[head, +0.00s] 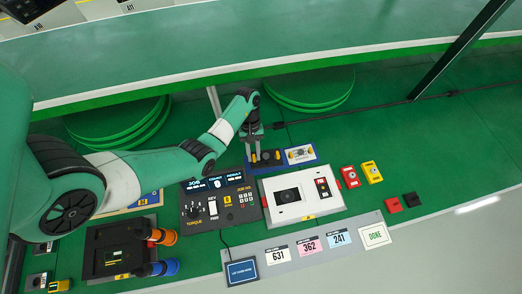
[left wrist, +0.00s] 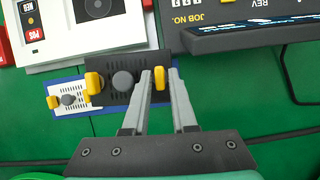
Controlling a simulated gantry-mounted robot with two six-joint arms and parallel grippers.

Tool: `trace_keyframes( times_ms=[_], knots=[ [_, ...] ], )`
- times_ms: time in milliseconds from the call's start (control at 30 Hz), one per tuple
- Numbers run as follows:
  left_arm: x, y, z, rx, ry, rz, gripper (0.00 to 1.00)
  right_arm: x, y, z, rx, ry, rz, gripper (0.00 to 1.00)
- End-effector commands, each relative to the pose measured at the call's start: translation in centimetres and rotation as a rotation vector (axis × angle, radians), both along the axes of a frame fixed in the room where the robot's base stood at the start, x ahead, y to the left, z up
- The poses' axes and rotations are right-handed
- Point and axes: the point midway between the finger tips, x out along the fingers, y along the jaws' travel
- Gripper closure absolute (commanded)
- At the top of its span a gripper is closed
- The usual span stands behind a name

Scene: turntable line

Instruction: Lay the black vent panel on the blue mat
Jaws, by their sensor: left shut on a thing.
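The black vent panel (left wrist: 108,91) has slots, a grey round knob and a yellow block near each end. My left gripper (left wrist: 163,76) is shut on the yellow block at one end. In the head view the left gripper (head: 254,154) points down at the panel (head: 265,163). The blue mat (head: 314,157) shows to the right of the panel, and its edge shows along the panel in the wrist view (left wrist: 82,112). The panel overlaps part of the mat; I cannot tell whether it touches. A pale plate (left wrist: 69,100) with a grey knob lies on the mat. My right gripper is not in view.
A white device box (head: 323,205) stands close in front of the mat, and a dark control console (head: 215,220) stands left of it. Red and yellow blocks (head: 371,171) lie to the right. Bare green surface (head: 335,140) lies behind the blocks. A black cable (head: 360,111) runs along the back.

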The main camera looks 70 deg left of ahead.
Motion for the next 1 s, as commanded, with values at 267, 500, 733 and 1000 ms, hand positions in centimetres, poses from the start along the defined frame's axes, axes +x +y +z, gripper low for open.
trace_keyframes(
  times_ms=[267, 500, 733, 1000],
  knots=[
    [-0.5, 2.6, -0.6, 0.013, -0.015, 0.067, 1.0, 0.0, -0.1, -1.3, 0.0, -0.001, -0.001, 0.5],
    [-0.5, 2.5, -1.6, 0.013, -0.015, 0.066, 1.0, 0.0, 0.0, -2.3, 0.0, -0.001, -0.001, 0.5],
    [-0.5, 2.5, -4.2, 0.012, -0.015, 0.065, 1.0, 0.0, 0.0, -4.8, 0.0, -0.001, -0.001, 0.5],
    [-0.5, 2.5, -7.1, 0.013, -0.015, 0.065, 1.0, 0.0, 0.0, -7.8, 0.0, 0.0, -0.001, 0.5]
  ],
)
